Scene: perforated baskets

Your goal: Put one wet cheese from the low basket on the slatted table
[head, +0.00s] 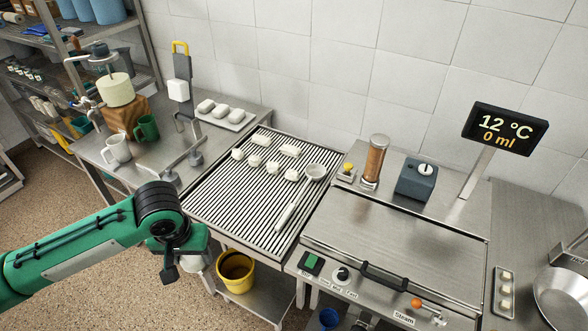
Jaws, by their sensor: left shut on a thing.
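The slatted table (210,205) stands in the middle, with dark slots across its top. Several white cheeses (257,139) lie spread over its far half. My left gripper (172,272) is in front of the table's near left corner, off the slats, and points down. I cannot make out the low basket. A pale container (208,279) shows partly behind the gripper, and I cannot tell whether it is the basket. My right gripper is out of view.
A white ladle (300,196) lies along the slatted table's right side. A yellow bucket (237,285) stands below its front edge. A steel steam unit (400,245) adjoins on the right.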

